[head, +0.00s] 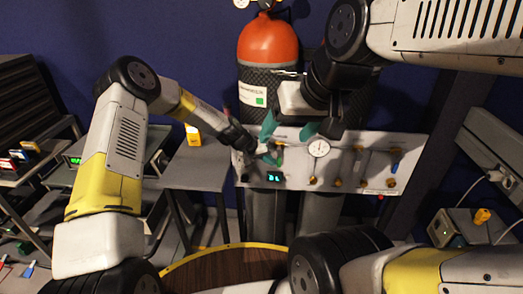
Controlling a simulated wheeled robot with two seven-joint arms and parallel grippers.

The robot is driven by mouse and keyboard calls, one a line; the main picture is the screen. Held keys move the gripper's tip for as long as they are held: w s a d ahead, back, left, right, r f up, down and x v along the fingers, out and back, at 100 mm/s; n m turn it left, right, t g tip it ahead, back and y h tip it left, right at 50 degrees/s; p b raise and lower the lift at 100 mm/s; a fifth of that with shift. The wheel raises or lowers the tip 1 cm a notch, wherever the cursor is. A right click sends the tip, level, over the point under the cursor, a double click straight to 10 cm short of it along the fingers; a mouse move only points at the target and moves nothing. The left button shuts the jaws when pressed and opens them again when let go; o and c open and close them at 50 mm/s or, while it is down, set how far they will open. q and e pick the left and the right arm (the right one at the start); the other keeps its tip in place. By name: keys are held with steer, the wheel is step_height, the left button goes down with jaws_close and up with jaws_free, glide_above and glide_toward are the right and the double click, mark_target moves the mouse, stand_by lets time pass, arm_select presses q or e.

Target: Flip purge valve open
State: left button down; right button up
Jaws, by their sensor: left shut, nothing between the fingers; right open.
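A white valve panel (335,170) stands upright in front of the gas cylinder. It carries a round gauge (319,148), a small digital display (275,176), several brass fittings and a blue handle (395,166) at the right. I cannot tell which fitting is the purge valve. My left gripper (271,155) is shut and empty at the panel's left part, just above the display; contact is unclear. My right gripper (289,132) is open, its teal fingers spread at the panel's top edge, left of the gauge. The grippers hide part of the panel's left side.
An orange-topped cylinder (268,42) stands behind the panel. A grey table (198,168) with a yellow item (193,135) is to the left. A round wooden surface with a yellow rim (228,246) is in front. Shelves (30,150) stand far left.

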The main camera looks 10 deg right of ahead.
mark_target(280, 164)
arm_select(q)
steer(key=shift+f, duration=0.1)
steer(key=shift+s+d+f+n+h, duration=0.15)
steer(key=shift+d+h, duration=0.3)
steer(key=shift+h, duration=0.1)
steer(key=shift+s+d+f+n+h, duration=0.1)
steer(key=shift+d+f+h, duration=0.05)
steer(key=shift+d+h, duration=0.4)
steer(key=shift+s+d+f+n+h, duration=0.15)
steer(key=shift+d+h, duration=0.2)
steer(key=shift+h, duration=0.25)
steer(key=shift+d+f+h, duration=0.1)
steer(key=shift+h, duration=0.3)
steer(key=d, duration=0.1)
steer(key=d+h, duration=0.1)
steer(key=s+d+r+h, duration=0.1)
steer(key=shift+r+n+g, duration=0.1)
steer(key=shift+n+g, duration=0.3)
steer(key=shift+d+r, duration=0.45)
steer(key=shift+s+f, duration=0.1)
steer(key=shift+f, duration=0.05)
stand_by(0.5)
